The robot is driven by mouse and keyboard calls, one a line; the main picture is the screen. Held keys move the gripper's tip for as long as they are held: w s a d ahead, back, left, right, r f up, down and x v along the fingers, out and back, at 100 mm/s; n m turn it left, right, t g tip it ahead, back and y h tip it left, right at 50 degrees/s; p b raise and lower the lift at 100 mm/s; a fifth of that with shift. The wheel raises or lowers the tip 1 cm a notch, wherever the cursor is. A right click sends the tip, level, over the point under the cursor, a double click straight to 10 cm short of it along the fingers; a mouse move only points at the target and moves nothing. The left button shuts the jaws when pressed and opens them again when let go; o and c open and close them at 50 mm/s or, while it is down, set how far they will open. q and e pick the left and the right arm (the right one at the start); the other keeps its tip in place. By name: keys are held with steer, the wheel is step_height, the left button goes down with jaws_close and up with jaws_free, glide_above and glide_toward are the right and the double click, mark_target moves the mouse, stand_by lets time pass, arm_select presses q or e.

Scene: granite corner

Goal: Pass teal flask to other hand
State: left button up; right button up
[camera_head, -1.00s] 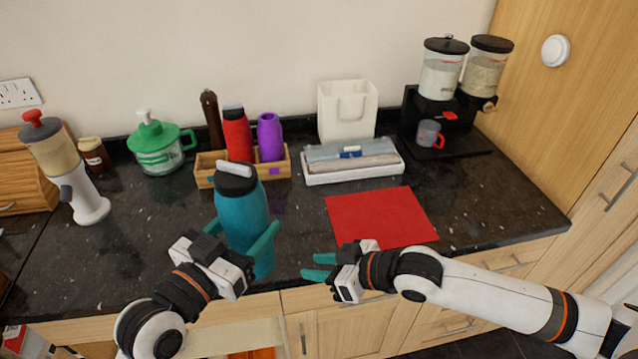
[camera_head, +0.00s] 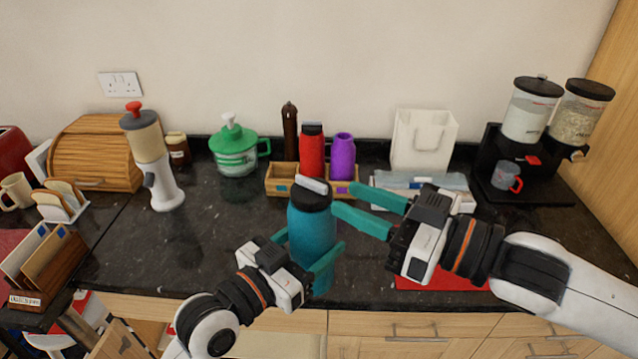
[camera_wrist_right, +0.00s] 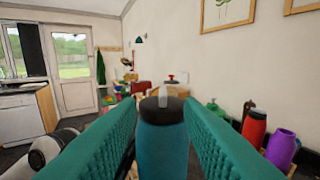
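The teal flask (camera_head: 312,228), with a dark lid and pale handle on top, is upright in front of the counter's back row. My left gripper (camera_head: 309,241) has its fingers on both sides of the flask's body and is shut on it. My right gripper (camera_head: 342,196) is open and empty, its fingers pointing at the flask's upper right side near the lid. In the right wrist view the flask (camera_wrist_right: 163,145) stands between the two spread fingers, with a gap visible near the lid. The flask's lower body is partly hidden by the left gripper.
Behind the flask stands a wooden crate (camera_head: 281,180) with a red bottle (camera_head: 312,148) and a purple bottle (camera_head: 342,158). A green-lidded pot (camera_head: 236,155) and a white grinder (camera_head: 164,187) are to the left. A red mat (camera_head: 440,280) lies partly under my right gripper.

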mark_target(306, 180)
arm_select(q)
steer(key=shift+o, duration=0.8)
steer(key=shift+d+r, duration=0.1)
arm_select(e)
steer(key=x, duration=0.7)
arm_select(q)
steer(key=shift+o, duration=0.4)
arm_select(e)
steer(key=shift+w+a+f, duration=0.15)
steer(key=shift+w+a, duration=0.15)
steer(key=shift+a, duration=0.25)
arm_select(q)
steer(key=shift+s+r, duration=0.1)
arm_select(e)
steer(key=shift+o, duration=0.7)
steer(key=shift+f, duration=0.1)
steer(key=c, duration=0.6)
arm_select(q)
steer(key=o, duration=0.9)
arm_select(e)
steer(key=shift+o, duration=0.2)
arm_select(q)
steer(key=o, duration=0.3)
arm_select(e)
steer(key=shift+c, duration=0.6)
arm_select(q)
steer(key=shift+o, duration=0.5)
arm_select(e)
steer(key=shift+d, duration=0.1)
